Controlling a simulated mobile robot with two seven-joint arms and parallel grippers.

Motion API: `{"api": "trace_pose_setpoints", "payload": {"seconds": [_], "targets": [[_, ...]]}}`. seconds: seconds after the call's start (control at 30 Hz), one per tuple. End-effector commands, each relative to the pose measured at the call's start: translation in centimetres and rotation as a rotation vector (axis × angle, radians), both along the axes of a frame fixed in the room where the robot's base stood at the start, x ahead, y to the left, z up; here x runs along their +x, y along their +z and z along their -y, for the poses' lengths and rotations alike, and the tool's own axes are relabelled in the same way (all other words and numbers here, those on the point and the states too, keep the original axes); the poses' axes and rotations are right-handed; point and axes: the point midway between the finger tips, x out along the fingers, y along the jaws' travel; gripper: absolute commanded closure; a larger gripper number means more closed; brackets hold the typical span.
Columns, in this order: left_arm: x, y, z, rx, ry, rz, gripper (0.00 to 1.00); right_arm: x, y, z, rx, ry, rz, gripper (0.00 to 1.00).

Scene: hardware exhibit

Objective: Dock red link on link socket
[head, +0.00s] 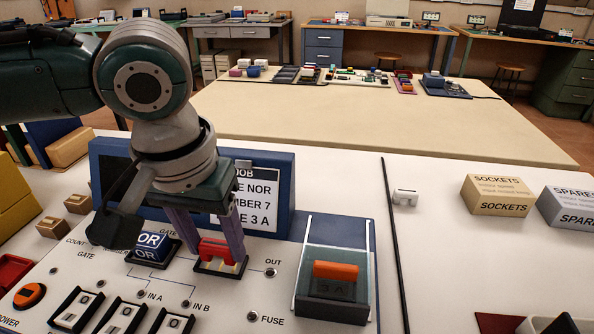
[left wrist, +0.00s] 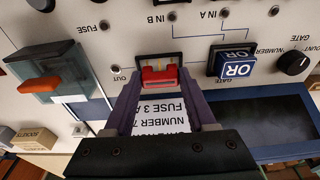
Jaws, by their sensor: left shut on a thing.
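The red link (head: 217,250) is between the fingers of my left gripper (head: 209,256), which is shut on it. The link is over the dark-framed link socket (head: 236,268) on the white panel, to the right of the blue OR block (head: 150,246). Pale parts of the socket show under the link. In the left wrist view the red link (left wrist: 160,77) lines up with the socket (left wrist: 160,58). I cannot tell whether the link is fully seated or slightly above it. My right gripper is not in view.
A blue-framed job card (head: 262,187) stands behind the socket. A clear-lidded fuse box with an orange handle (head: 336,270) is at the right. Several numbered switches (head: 124,316) sit in front. A small white part (head: 405,197) lies beyond the black rod.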

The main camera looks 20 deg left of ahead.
Motion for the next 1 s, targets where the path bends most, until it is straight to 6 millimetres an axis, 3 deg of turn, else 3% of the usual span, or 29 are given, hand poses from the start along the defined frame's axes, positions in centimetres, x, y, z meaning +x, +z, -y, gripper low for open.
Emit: {"api": "trace_pose_setpoints", "payload": {"seconds": [0.27,1.0], "targets": [[0.00,0.13,-0.01,0.000,0.000,-0.001,0.96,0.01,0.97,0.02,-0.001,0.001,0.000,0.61],[-0.01,-0.68,0.01,0.000,-0.001,-0.001,0.96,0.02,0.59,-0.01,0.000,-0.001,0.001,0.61]]}}
